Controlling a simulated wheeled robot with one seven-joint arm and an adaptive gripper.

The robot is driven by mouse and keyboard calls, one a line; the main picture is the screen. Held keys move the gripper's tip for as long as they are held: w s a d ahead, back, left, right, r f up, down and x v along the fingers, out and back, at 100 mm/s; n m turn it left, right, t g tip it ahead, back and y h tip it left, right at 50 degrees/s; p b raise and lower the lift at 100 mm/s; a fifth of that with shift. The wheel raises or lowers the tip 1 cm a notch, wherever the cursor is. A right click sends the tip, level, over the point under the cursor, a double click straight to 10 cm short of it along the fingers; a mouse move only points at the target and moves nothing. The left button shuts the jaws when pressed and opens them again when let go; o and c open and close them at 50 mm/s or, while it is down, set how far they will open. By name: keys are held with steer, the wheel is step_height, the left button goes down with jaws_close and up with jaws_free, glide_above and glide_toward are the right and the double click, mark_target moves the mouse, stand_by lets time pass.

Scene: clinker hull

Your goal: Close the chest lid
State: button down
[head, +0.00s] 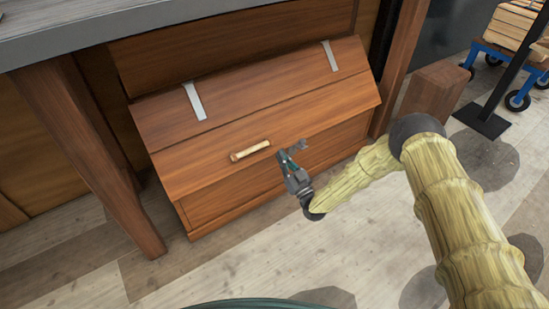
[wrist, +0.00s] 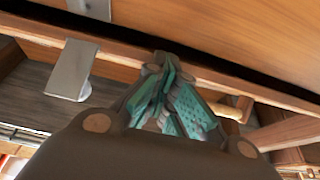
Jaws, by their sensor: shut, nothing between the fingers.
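The wooden chest (head: 235,200) stands under a grey-topped bench. Its lid (head: 255,97) has two grey metal straps (head: 194,101) on its upper face and lies low over the body. I cannot tell whether it is fully down. A pale bar handle (head: 250,150) sits on the chest's front. My gripper (head: 292,152) is shut and empty, in front of the chest just right of the handle. In the wrist view the teal fingers (wrist: 165,85) are together near a wooden edge, with the tan handle (wrist: 238,106) partly behind them. Contact cannot be told.
The bench top (head: 100,22) overhangs the chest. A blue cart (head: 510,58) is at the upper right. Floor in front (head: 215,265) is clear.

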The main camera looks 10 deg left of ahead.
steer(key=shift+w+a, duration=0.15)
steer(key=shift+a, duration=0.05)
stand_by(0.3)
